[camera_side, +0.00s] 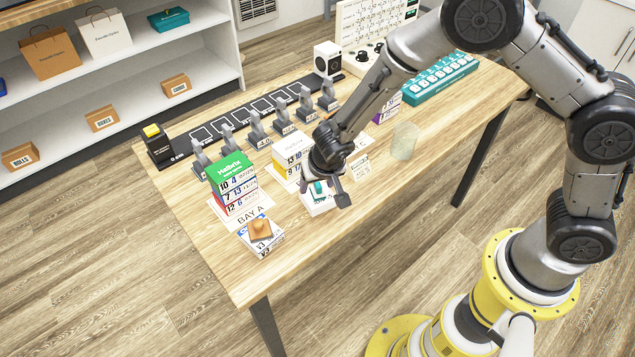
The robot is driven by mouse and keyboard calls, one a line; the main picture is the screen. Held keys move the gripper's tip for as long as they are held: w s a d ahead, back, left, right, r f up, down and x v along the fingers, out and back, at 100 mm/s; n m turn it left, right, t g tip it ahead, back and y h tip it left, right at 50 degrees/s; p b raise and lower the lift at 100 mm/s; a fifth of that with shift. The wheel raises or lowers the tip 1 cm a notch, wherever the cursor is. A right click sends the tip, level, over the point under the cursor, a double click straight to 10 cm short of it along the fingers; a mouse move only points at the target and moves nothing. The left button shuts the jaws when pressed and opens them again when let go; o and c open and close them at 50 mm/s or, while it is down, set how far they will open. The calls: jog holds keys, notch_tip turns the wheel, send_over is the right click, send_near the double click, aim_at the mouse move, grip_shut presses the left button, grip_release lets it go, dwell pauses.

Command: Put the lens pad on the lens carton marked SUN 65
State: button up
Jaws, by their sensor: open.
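My gripper (324,190) is open, pointing down just over a small white carton (319,207). A small teal piece (319,188) shows at the carton's top, between or just behind the fingers; I cannot tell if they touch it. A tan, block-like piece (262,229) lies on another white carton (266,246), marked V3, near the front-left of the table. I cannot tell which piece is the lens pad. The mark SUN 65 is not readable on any carton, and my gripper partly hides the carton below it.
A clear cup (404,141) and a small sign (360,167) are right of my gripper. Grey clamp-like stands line the black strip behind. The front-right tabletop is clear.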

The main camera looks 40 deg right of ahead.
jog(key=v, duration=1.2)
jog(key=shift+r, duration=0.2)
jog(key=s+d+r+n, duration=0.1)
jog(key=s+d+r, duration=0.7)
jog(key=d+r, duration=0.35)
jog(key=s+d+r+n+y, duration=0.1)
jog(key=s+d, duration=0.1)
jog(key=s, duration=0.5)
jog(key=s+d+r+n+t, duration=0.1)
jog(key=s+r+n, duration=0.1)
jog(key=s, duration=0.5)
jog(key=shift+s+d+r+y, duration=0.15)
jog(key=shift+d+r+y, duration=0.1)
jog(key=shift+d+y, duration=0.15)
